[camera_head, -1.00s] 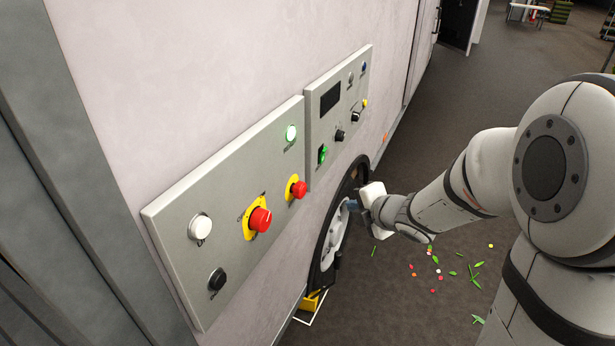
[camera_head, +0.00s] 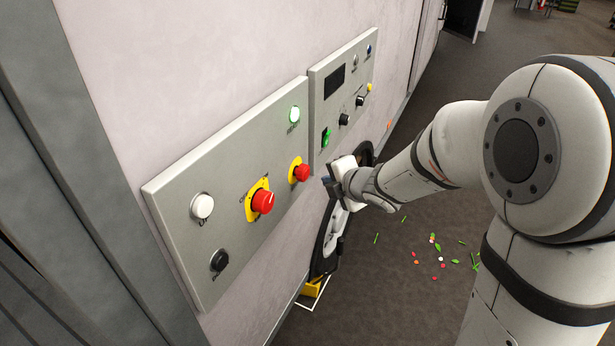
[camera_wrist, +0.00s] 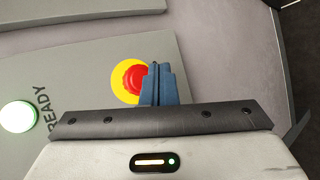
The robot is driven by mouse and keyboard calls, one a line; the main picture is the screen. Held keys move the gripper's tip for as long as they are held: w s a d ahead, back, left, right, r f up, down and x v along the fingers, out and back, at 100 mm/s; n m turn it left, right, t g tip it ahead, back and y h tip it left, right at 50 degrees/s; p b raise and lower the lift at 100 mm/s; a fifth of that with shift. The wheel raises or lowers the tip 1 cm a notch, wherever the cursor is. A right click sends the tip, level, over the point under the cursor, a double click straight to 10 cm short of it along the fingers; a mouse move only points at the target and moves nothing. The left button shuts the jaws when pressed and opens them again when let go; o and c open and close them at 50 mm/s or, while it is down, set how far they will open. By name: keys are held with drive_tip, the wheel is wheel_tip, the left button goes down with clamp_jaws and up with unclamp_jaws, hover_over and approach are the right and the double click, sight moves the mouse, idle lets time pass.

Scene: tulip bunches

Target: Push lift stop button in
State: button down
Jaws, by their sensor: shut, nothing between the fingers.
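The lift stop button is the red mushroom button (camera_head: 302,173) on a yellow round backing, at the right end of the nearer grey panel (camera_head: 165,215). It stands out from the panel in the head view. In the wrist view the red button (camera_wrist: 128,78) on its yellow disc shows just left of my fingertips, partly behind them. My gripper (camera_head: 328,184) is shut and empty, just right of the button in the head view. Its blue-grey fingertips (camera_wrist: 156,72) overlap the button's edge in the wrist view; I cannot tell whether they touch it.
The same panel carries a red rotary switch (camera_head: 262,202) on yellow, a white button (camera_head: 202,206), a black knob (camera_head: 219,260) and a lit green-rimmed lamp (camera_head: 294,115). A second panel (camera_head: 318,80) with a dark display adjoins it. A wheel (camera_head: 332,235) is below; petals lie on the floor.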

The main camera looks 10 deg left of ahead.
drive_tip(key=shift+w+a, duration=0.2)
drive_tip(key=shift+a, duration=0.3)
drive_tip(key=shift+w+a, duration=0.15)
drive_tip(key=shift+a, duration=0.35)
drive_tip(key=shift+a+b, duration=0.15)
drive_tip(key=shift+b, duration=0.2)
idle(1.1)
drive_tip(key=shift+w+a, duration=0.15)
drive_tip(key=shift+a, duration=0.15)
drive_tip(key=shift+w+a, duration=0.15)
drive_tip(key=shift+a, duration=0.2)
idle(0.6)
drive_tip(key=shift+s+d, duration=0.3)
drive_tip(key=shift+d, duration=0.5)
drive_tip(key=shift+s+d+p, duration=0.15)
drive_tip(key=shift+s+d, duration=0.15)
drive_tip(key=shift+d, duration=0.5)
drive_tip(key=shift+s+d+p, duration=0.2)
drive_tip(key=shift+s+d, duration=0.05)
drive_tip(key=shift+d, duration=0.5)
drive_tip(key=shift+s+d+p, duration=0.15)
drive_tip(key=shift+s+d, duration=0.15)
drive_tip(key=shift+d, duration=0.5)
